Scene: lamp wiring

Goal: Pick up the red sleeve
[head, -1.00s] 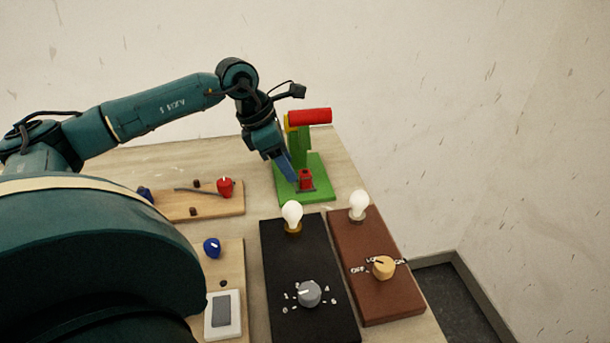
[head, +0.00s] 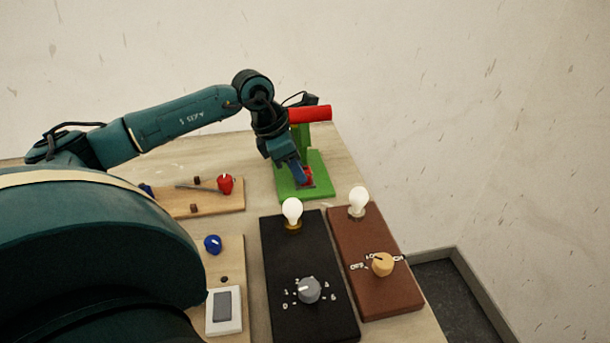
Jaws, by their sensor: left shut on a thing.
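The red sleeve (head: 309,176) sits low on the green stand's base (head: 320,188) at the back of the table. It is small and mostly hidden behind my fingers. My left gripper (head: 303,177) reaches down from the upper left and is shut on the red sleeve. The sleeve still appears to be at the base, with no clear gap under it. My right gripper is not in view.
A red cylinder (head: 312,114) tops the green stand beside my left wrist. A black board (head: 300,265) and a brown board (head: 375,270), each with bulb and knob, stand in front. A wooden board (head: 215,203) with a red knob (head: 225,184) lies left.

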